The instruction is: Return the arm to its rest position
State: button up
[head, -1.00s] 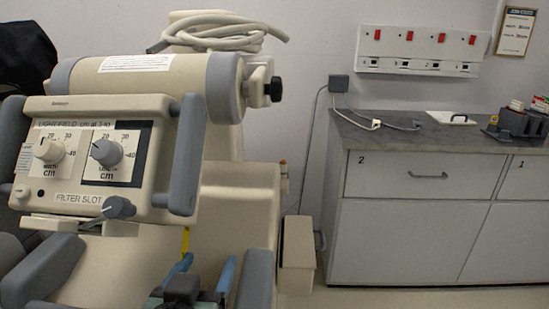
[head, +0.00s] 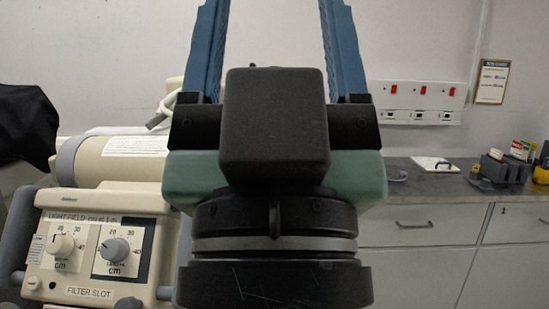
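My gripper (head: 272,15) fills the middle of the head view, close to the camera and pointing up. Its two blue fingers stand wide apart, and their tips run out of the top of the picture. Bare wall shows between the fingers, with nothing held in the part I can see. Its black and green body hides the middle of the scene behind it.
A cream machine with knobs (head: 95,250) stands at the left, with a black cover (head: 27,122) beyond it. A grey counter (head: 425,180) over white drawers (head: 420,225) runs along the right.

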notch_tip(320, 180, up, 14)
jog(key=p, duration=1.1)
jog(key=shift+p, duration=0.3)
jog(key=shift+f, duration=0.1)
